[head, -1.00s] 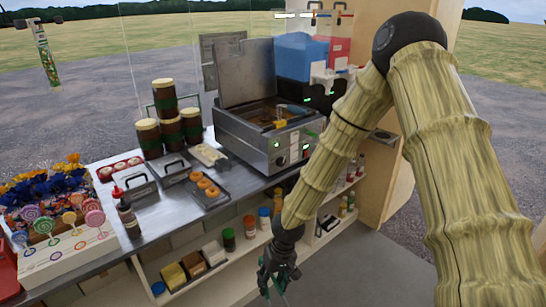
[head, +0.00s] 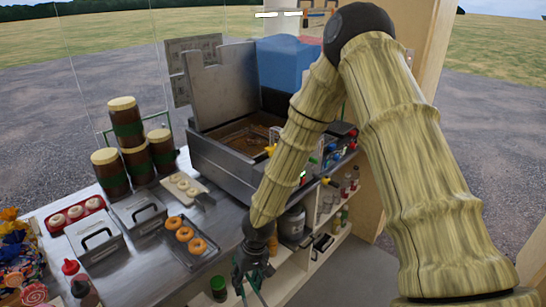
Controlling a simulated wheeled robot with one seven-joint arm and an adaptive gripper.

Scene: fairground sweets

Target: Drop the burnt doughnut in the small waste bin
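Three golden ring doughnuts (head: 184,234) lie in a row on a dark tray (head: 207,257) on the counter. None of them looks clearly burnt, and I cannot make out a burnt doughnut elsewhere. My gripper (head: 250,288) hangs low in front of the counter edge, right of and below the doughnut tray. Its dark fingers point down and look spread apart, with nothing visible between them. A grey rounded container (head: 292,224) stands under the counter, partly behind my arm; I cannot tell whether it is the small waste bin.
A steel fryer (head: 225,160) with a raised lid stands behind my arm. Several brown jars (head: 110,172) are stacked at the back left. Lidded steel pans (head: 95,237), a pale tray (head: 184,188) and a red sauce bottle (head: 75,275) crowd the counter. Shelves below hold bottles.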

